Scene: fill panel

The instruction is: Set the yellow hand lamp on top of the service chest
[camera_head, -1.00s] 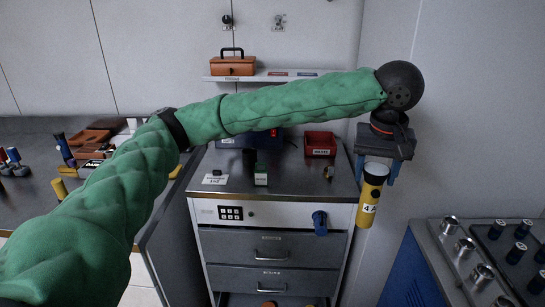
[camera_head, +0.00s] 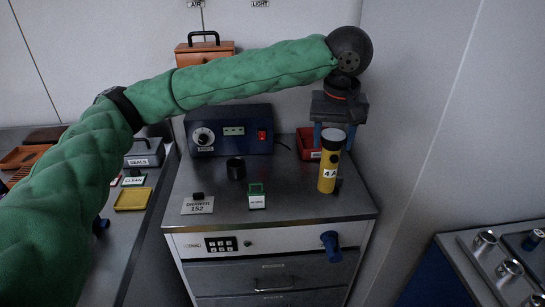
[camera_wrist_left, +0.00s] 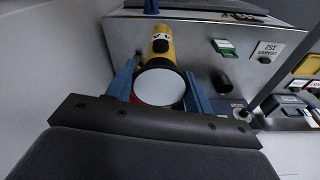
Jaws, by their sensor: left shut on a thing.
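The yellow hand lamp (camera_head: 328,172) is upright, with a dark band and a pale lens at its top and a "4 A" label on its body. My left gripper (camera_head: 333,135) is shut on the lamp near its head. In the left wrist view the lamp (camera_wrist_left: 160,50) sits between the two blue fingers (camera_wrist_left: 158,85), lens toward the camera. The service chest (camera_head: 240,215) has a grey metal top, and the lamp is over its right part. I cannot tell whether the lamp's base touches the top. My right gripper is not in view.
On the chest stand a blue power unit (camera_head: 229,131), a black cup (camera_head: 236,169), a green-topped item (camera_head: 256,196), a "152" sign (camera_head: 198,205) and a red bin (camera_head: 306,146), partly behind my gripper. A blue knob (camera_head: 331,246) juts from the front. A tray (camera_head: 510,265) is at right.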

